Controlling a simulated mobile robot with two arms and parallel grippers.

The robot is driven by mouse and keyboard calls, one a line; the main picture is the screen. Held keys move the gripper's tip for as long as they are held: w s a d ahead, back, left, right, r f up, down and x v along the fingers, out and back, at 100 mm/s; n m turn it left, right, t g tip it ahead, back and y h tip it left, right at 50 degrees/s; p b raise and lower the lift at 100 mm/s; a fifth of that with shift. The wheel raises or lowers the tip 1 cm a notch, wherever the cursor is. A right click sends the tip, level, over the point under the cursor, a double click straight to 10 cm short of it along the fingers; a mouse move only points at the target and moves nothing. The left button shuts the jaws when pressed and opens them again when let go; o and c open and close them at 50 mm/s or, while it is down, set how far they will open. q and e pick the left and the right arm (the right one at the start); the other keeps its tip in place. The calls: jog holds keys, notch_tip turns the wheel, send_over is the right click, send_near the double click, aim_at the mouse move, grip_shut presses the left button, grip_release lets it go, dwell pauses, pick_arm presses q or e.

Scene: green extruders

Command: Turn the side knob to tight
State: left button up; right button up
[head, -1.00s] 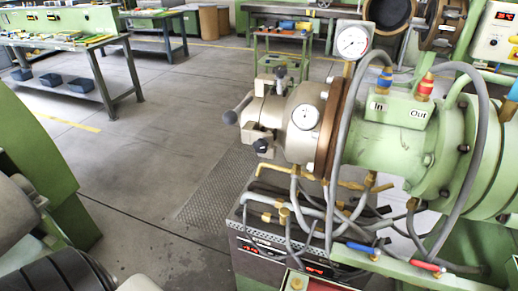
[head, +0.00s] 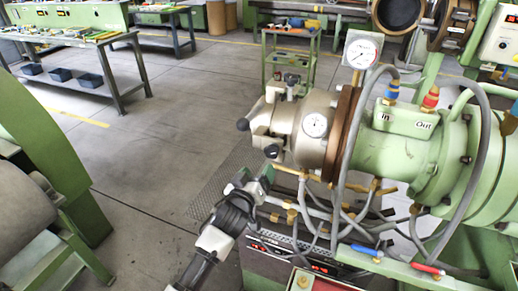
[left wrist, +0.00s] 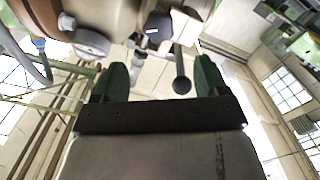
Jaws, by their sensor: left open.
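The extruder's beige end head (head: 312,150) carries several black knobs. One black ball knob (head: 243,124) sticks out at its left, another black knob (head: 272,151) is at its lower side, and one (head: 292,79) is on top. I cannot tell for sure which is the side knob. My left gripper (head: 255,174) is below the head, open and empty, with green fingertips pointing up toward the lower knob. In the left wrist view, a black ball knob on a stem (left wrist: 182,85) appears between the open fingers (left wrist: 163,78); contact is not visible. My right gripper is out of view.
Hoses and brass fittings (head: 290,208) hang below the head, close to my gripper's right. A round dial (head: 316,125) and a pressure gauge (head: 361,53) are on the machine. Green machinery (head: 55,130) stands at left. The floor (head: 165,130) between is clear.

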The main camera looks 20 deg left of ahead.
aim_at(269, 153)
pick_arm(q)
jog(key=w, duration=0.3)
jog(key=w+p, duration=0.1)
jog(key=w, duration=0.6)
jog(key=shift+w+d, duration=0.3)
jog(key=shift+w, duration=0.1)
jog(key=c, duration=0.9)
